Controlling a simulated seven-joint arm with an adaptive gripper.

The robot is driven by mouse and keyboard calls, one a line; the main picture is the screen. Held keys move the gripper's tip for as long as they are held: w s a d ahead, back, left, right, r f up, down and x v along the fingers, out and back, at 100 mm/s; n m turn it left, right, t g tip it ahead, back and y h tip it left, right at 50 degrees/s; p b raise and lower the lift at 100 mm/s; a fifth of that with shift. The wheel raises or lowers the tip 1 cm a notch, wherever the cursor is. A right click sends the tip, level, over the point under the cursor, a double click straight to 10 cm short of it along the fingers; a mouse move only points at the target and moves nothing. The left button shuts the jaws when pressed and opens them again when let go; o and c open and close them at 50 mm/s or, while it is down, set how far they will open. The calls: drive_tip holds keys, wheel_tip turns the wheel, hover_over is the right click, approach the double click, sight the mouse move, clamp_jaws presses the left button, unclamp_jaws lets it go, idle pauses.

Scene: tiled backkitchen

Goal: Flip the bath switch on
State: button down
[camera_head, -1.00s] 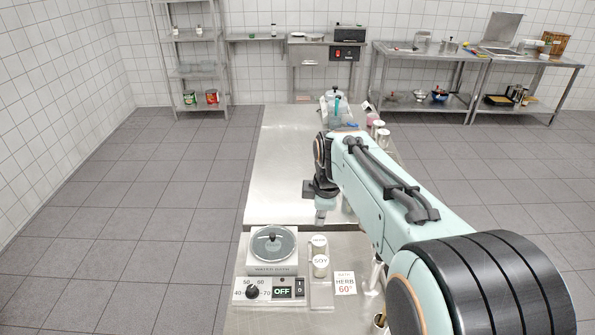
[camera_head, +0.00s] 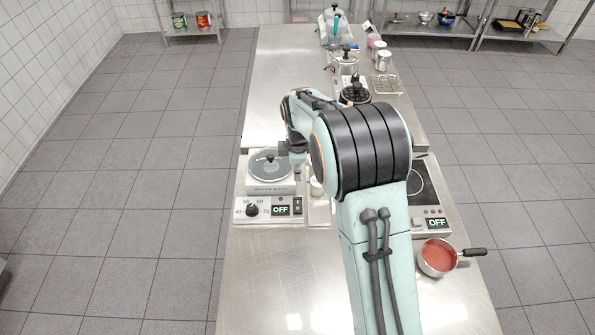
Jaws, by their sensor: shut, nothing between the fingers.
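The water bath (camera_head: 270,188) is a pale box with a round glass lid on the left part of the steel table. Its front panel has a black dial, a display (camera_head: 281,210) reading OFF, and a small dark bath switch (camera_head: 298,206) at the panel's right end. My gripper (camera_head: 297,170) is shut and empty, pointing down by the right edge of the bath lid. It is behind the switch and apart from it. My arm hides part of the gripper and the area to its right.
A jar (camera_head: 316,187) stands right of the bath, partly hidden by my arm. A hotplate (camera_head: 428,222), also reading OFF, and a pan of red sauce (camera_head: 438,257) are at the right. Pots and a rack (camera_head: 386,84) stand farther back. The front left tabletop is clear.

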sight(298, 203)
drive_tip(key=f, duration=0.3)
drive_tip(key=w+f, duration=0.1)
drive_tip(key=f, duration=0.5)
drive_tip(key=shift+w+f, duration=0.15)
drive_tip(key=shift+f, duration=0.2)
drive_tip(key=shift+w+f, duration=0.15)
drive_tip(key=shift+f, duration=0.4)
drive_tip(key=shift+w+f, duration=0.15)
drive_tip(key=shift+f, duration=0.2)
drive_tip(key=shift+s+r, duration=0.1)
drive_tip(key=shift+s, duration=0.1)
drive_tip(key=shift+s+r, duration=0.2)
drive_tip(key=shift+s, duration=0.4)
drive_tip(key=shift+r, duration=0.1)
